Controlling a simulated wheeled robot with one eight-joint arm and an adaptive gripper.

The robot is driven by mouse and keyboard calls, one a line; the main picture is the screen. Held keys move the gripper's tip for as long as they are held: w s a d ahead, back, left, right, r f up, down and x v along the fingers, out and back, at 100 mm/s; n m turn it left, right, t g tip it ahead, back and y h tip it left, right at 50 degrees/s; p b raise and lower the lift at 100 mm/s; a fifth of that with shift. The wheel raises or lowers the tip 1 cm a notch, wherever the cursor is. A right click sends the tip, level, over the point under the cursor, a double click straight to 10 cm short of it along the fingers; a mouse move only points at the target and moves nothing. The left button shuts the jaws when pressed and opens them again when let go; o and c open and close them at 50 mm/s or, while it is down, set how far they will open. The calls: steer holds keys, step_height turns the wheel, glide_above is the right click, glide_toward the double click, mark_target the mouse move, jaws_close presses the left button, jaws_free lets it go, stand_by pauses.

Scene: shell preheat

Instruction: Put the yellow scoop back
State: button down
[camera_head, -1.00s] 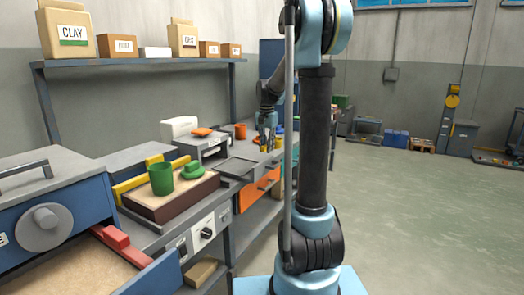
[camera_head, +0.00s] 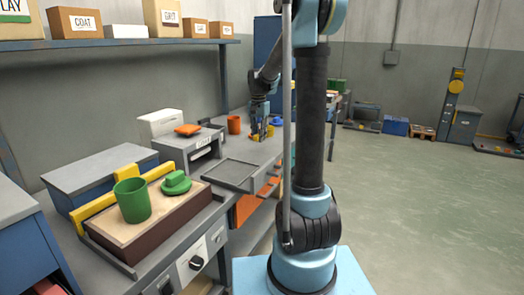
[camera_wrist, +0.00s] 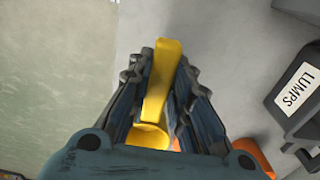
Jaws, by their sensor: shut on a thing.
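The yellow scoop (camera_wrist: 163,85) is between the fingers of my gripper (camera_wrist: 160,82) in the wrist view. Its long flat handle lies along the fingers and its rounded bowl is close to the palm, partly hidden by it. In the head view my gripper (camera_head: 261,132) is small and far off, pointing down over the far part of the bench, with some yellow of the scoop at its fingertips. Whether the scoop touches the bench top is hard to tell.
A dark bin labelled LUMPS (camera_wrist: 291,97) lies right of my gripper. An orange cup (camera_head: 234,125) stands left of it in the head view. A grey tray (camera_head: 232,172), a sand box (camera_head: 160,228) and a green cup (camera_head: 132,201) are nearer. Open floor (camera_head: 420,215) lies right.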

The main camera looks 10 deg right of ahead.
mark_target(260, 156)
steer(key=shift+d+f, duration=0.1)
steer(key=shift+f, duration=3.5)
steer(key=c, duration=1.5)
jaws_free()
steer(key=shift+o, duration=0.2)
step_height(260, 156, up, 12)
steer(key=shift+r, duration=0.1)
